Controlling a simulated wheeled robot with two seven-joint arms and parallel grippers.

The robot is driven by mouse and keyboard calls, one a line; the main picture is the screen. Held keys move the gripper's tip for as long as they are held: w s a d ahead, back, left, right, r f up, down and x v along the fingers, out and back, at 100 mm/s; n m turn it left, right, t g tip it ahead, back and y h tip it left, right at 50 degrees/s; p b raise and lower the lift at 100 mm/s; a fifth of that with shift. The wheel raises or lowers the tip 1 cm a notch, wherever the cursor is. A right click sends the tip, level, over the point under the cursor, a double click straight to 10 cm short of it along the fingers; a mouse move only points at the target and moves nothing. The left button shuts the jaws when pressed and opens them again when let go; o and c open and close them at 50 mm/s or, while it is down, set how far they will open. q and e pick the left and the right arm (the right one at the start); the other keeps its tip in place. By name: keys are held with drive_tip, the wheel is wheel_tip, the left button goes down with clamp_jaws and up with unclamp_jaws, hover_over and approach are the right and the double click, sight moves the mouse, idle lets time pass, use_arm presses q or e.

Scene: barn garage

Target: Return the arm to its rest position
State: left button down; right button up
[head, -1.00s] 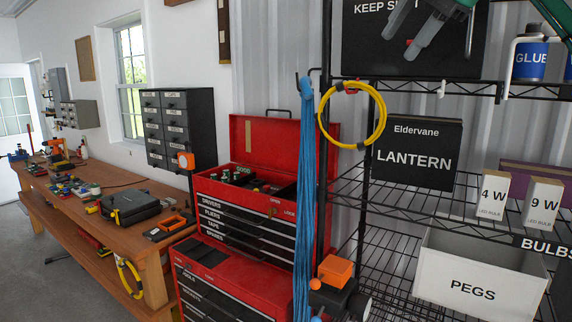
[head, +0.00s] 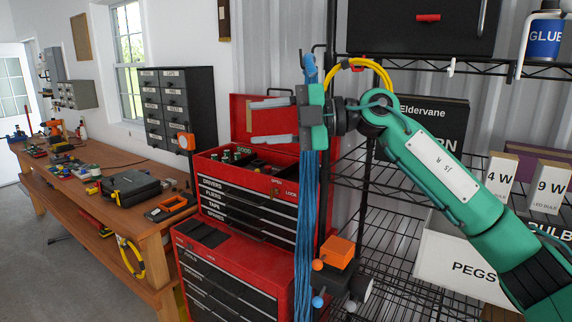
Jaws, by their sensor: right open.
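My right arm (head: 440,170), green with black joints, reaches in from the right edge across the front of the wire shelf. My right gripper (head: 256,121) points left with its two grey fingers spread wide apart and nothing between them. It is in front of the raised lid of the red tool chest (head: 240,282), in the picture's middle. I cannot tell how far it is from the lid. My left gripper is not in view.
Blue cords (head: 308,235) and a yellow coil (head: 338,72) hang by the shelf post, partly behind my gripper. The wire shelf (head: 350,178) holds a LANTERN box, bulb boxes (head: 547,188) and a PEGS bin (head: 440,262).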

drive_tip(key=s+d+f+m+t+h, duration=0.1)
drive_tip(key=d+f+m+t+h, duration=0.45)
drive_tip(key=f+m, duration=0.6)
drive_tip(key=s+d+f+m+t+h, duration=0.2)
drive_tip(key=d+f+m+t+h, duration=0.45)
drive_tip(key=f, duration=0.85)
drive_tip(key=s+d+f+m+t+h, duration=0.1)
drive_tip(key=d+f+m+t+h, duration=0.45)
drive_tip(key=f+m, duration=0.7)
drive_tip(key=s+d+f+g, duration=0.3)
drive_tip(key=s+f+g, duration=0.1)
drive_tip(key=s+f, duration=0.3)
drive_tip(key=s+d+f+g, duration=0.4)
drive_tip(key=s+f, duration=0.2)
drive_tip(key=f, duration=0.1)
drive_tip(key=s+d+f+g, duration=0.1)
drive_tip(key=s+f+g, duration=0.2)
drive_tip(key=s, duration=0.6)
drive_tip(key=s+d+f+g, duration=0.1)
drive_tip(key=s+f+g, duration=0.2)
drive_tip(key=s, duration=0.5)
wheel_tip(320, 180, down, 34)
drive_tip(key=s+g, duration=0.2)
drive_tip(key=s+d+f+g+b, duration=0.1)
drive_tip(key=s+d+f, duration=0.2)
drive_tip(key=s+f, duration=1.5)
drive_tip(key=shift+s+f+n, duration=0.25)
drive_tip(key=shift+s+n, duration=0.2)
drive_tip(key=shift+s, duration=0.05)
